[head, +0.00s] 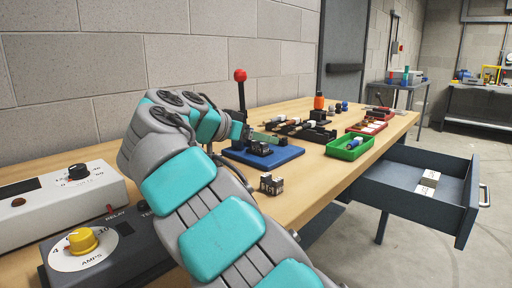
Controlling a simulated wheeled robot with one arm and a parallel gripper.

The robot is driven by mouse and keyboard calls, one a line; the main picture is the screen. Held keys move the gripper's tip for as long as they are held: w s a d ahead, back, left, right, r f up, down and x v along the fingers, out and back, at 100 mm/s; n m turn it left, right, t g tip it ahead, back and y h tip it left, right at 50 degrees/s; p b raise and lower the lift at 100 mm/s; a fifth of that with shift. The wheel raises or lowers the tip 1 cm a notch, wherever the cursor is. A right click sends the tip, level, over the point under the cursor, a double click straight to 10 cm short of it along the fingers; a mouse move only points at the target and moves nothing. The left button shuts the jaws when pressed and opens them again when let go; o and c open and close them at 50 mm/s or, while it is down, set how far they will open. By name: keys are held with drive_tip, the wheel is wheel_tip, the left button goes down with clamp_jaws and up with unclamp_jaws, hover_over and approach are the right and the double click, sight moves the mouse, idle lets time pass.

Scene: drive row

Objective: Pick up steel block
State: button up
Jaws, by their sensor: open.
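A small grey metal-looking block (271,184) with dark marks on its faces sits on the wooden bench near its front edge. It may be the steel block; its marks are too small to read. My arm reaches in from the bottom, and my gripper (247,136) is at its far end, over the back left of the blue base plate (268,155). My gripper is up and behind the block, apart from it. The fingers are small and partly hidden by my arm, and I see nothing held in them.
A red-knobbed lever (240,76) rises behind my gripper. A green tray (349,147) and dark racks of parts (304,131) stand to the right. A blue-grey drawer (405,203) is pulled out below the bench.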

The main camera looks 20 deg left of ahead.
sight(260, 147)
drive_tip(key=a, duration=0.1)
drive_tip(key=s+a, duration=0.1)
drive_tip(key=a, duration=0.1)
drive_tip(key=shift+s+a+f+y, duration=0.2)
drive_tip(key=shift+a+f+y, duration=0.05)
drive_tip(key=shift+a+y, duration=0.15)
drive_tip(key=shift+w+f+t, duration=0.1)
drive_tip(key=shift+t, duration=0.2)
drive_tip(key=shift+p+x, duration=0.65)
drive_tip(key=shift+x, duration=3)
clamp_jaws()
